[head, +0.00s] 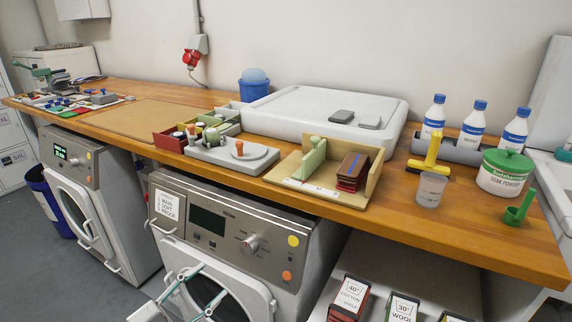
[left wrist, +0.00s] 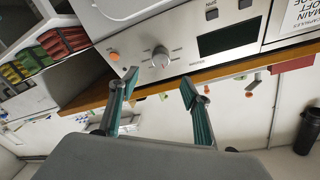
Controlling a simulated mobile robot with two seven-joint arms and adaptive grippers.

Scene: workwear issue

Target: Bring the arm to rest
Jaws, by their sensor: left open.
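My left gripper (head: 215,280) is low in the head view, in front of the door of the nearer washing machine (head: 232,240) and below the worktop edge. Its two teal fingers stand apart with nothing between them. In the left wrist view the open fingers (left wrist: 159,77) also show, pointing towards the machine front with its knob and dark display (left wrist: 228,36). I cannot tell how far they are from it. My right gripper shows in neither view.
The wooden worktop (head: 480,218) carries a wooden stand (head: 325,194), a grey board with knobs (head: 232,155), bottles (head: 433,117), a soak powder tub (head: 503,172) and a clear cup (head: 431,188). Another machine (head: 88,205) stands left. Labelled boxes (head: 350,298) sit on a lower shelf.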

